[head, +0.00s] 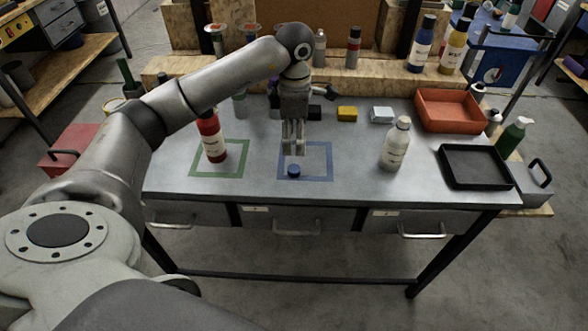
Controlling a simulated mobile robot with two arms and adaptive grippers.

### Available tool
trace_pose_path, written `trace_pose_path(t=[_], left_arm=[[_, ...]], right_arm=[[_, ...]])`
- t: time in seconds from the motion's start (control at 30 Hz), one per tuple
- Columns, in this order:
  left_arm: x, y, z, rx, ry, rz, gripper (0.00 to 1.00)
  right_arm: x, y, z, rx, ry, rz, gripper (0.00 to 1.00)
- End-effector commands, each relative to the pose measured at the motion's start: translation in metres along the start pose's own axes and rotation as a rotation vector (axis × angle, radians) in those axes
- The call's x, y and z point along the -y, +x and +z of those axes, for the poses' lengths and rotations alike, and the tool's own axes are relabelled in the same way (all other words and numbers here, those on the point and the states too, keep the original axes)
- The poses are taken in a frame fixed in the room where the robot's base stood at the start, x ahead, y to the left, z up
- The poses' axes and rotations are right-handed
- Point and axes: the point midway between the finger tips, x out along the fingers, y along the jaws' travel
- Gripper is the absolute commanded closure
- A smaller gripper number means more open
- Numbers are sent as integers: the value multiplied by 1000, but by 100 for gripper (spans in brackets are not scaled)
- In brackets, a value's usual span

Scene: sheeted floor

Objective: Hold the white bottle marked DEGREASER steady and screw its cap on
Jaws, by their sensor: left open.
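A white bottle (395,148) stands upright on the right half of the grey workbench. Its label is too small to read, and I cannot tell whether its top is bare. A small blue cap (293,171) lies inside the blue outlined square (326,165) in the middle of the bench. My left gripper (293,151) points down just behind and above the blue cap in the picture. It is open, with a narrow gap between its fingers, and holds nothing that I can see. My right gripper is out of view.
A red bottle (212,137) stands in a green outlined square (219,173), left of my gripper. A red tray (450,109) and a black tray (477,165) sit at the right. Yellow (347,114) and pale (381,115) blocks lie behind. The bench between the blue square and white bottle is clear.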

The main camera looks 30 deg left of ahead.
Motion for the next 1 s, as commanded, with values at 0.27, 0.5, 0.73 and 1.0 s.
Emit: trace_pose_path(t=[0.27,0.5,0.73,1.0], left_arm=[[2,26,0,-2,1,-6,44],[1,54,1,2,1,-3,44],[0,57,1,3,2,-1,44],[-1,73,-1,-1,-1,-6,44]], right_arm=[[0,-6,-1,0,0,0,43],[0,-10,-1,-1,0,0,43],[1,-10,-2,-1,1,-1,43],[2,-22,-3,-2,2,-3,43]])
